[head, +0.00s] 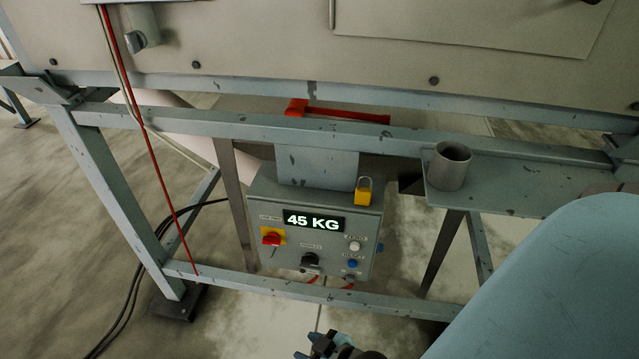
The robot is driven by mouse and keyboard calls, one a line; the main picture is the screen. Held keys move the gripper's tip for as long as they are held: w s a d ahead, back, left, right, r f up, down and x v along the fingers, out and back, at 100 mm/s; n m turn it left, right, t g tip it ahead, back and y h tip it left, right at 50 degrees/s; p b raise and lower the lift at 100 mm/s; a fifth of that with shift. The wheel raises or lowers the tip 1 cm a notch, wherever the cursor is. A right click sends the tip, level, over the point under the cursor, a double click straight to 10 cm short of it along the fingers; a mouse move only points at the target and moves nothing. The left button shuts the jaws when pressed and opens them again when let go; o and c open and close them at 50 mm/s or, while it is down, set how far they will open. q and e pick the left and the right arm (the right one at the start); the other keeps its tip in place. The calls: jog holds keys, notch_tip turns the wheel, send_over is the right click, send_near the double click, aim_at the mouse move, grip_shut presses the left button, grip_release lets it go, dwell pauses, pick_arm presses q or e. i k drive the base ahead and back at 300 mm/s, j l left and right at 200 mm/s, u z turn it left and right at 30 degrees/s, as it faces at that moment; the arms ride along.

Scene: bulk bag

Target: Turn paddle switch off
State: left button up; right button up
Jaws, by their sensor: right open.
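A grey control box (262,205) hangs under the frame's upper rail, with a lit "45 KG" display (314,222). On its face are a red switch handle on a yellow plate (271,237) and a black switch (311,261) with a small label above it. The labels are too small to read surely, and I cannot tell which is the paddle switch or its position. My right gripper (335,346) shows only in part at the bottom edge, open, below the box and apart from it. My left gripper is not in view.
White (355,246) and blue (352,264) buttons sit right of the black switch. A yellow padlock (363,191) is at the box's top. A lower rail (250,284) crosses below the box. A metal cup (450,166) stands on a shelf at right. A red cord (150,150) hangs left.

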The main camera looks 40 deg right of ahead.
aim_at(310, 258)
jog(key=i+j+z, duration=0.15)
jog(key=z, duration=0.15)
jog(key=i+j+z, duration=0.25)
jog(key=j, duration=0.15)
jog(key=j+z, duration=0.3)
jog(key=i+j+z, duration=0.2)
jog(key=j, duration=0.25)
jog(key=j+z, duration=0.2)
jog(key=j, duration=0.25)
